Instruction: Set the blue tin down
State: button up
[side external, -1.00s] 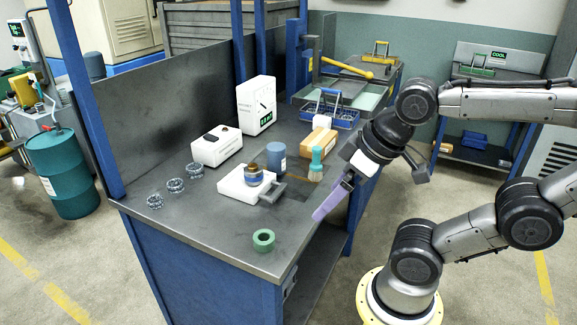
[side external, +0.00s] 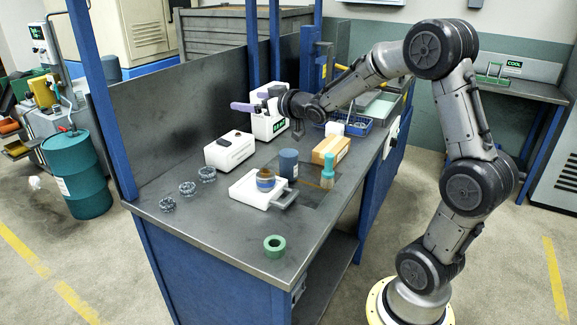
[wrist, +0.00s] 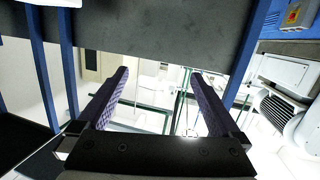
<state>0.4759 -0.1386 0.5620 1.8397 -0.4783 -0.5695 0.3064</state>
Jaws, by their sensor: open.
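My gripper (side external: 248,101) is raised above the back of the bench, near the white meter box, well above and apart from the tin. Its purple fingers point to the left. In the wrist view the two fingers (wrist: 160,85) are spread wide with nothing between them. The tin is not visible in the wrist view.
A white box (side external: 229,151), several metal rings (side external: 188,188) and a green ring (side external: 274,246) share the bench. The front is mostly clear.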

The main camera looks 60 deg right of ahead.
jog(key=d+f, duration=0.6)
jog(key=m+g+h, duration=0.2)
jog(key=m+g, duration=0.1)
send_over(289, 152)
jog(key=f, duration=0.8)
jog(key=shift+w+a+f, duration=0.2)
jog(key=shift+w+f, duration=0.05)
jog(key=shift+f, duration=0.1)
jog(key=shift+s+d+f, duration=0.15)
jog(key=shift+d+f, duration=0.05)
jog(key=shift+d, duration=0.05)
notch_tip(289, 152, down, 3)
jog(key=shift+f, duration=0.2)
notch_tip(289, 152, down, 4)
jog(key=shift+r, duration=0.2)
jog(key=shift+r+x, duration=0.1)
jog(key=shift+x, duration=0.6)
jog(key=shift+r+x, duration=0.15)
jog(key=shift+x, duration=0.55)
